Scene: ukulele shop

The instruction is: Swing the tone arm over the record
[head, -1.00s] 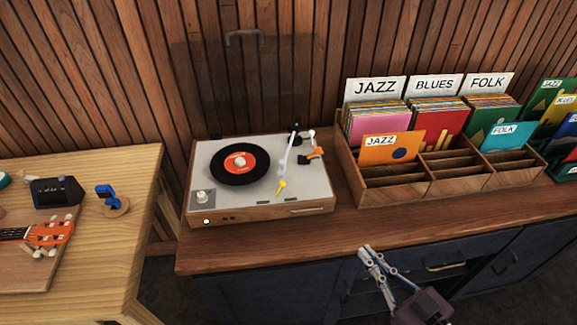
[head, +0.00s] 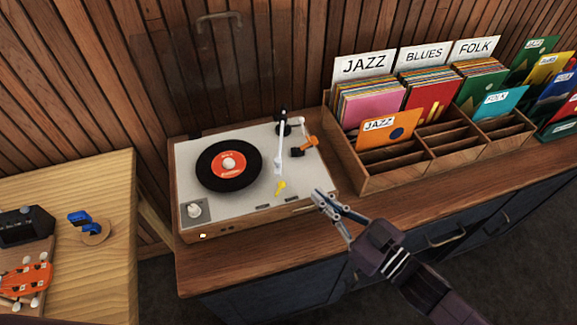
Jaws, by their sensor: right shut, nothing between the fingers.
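The turntable (head: 250,190) stands on the wooden counter, with a black record (head: 204,172) with an orange label on its platter. The white tone arm (head: 280,148) runs from its black pivot at the back down to a yellow headshell (head: 280,188). It lies to the right of the record, clear of its edge. My right gripper (head: 320,200) is shut and empty, near the turntable's front right corner, to the right of and a little in front of the headshell. I cannot tell whether it touches the turntable. My left gripper is out of view.
An orange lever (head: 308,142) sits at the turntable's right rear. A wooden record rack (head: 385,182) with JAZZ, BLUES and FOLK cards stands close on the right. The raised clear lid with its handle (head: 220,18) is behind. A lighter table (head: 110,270) is at left.

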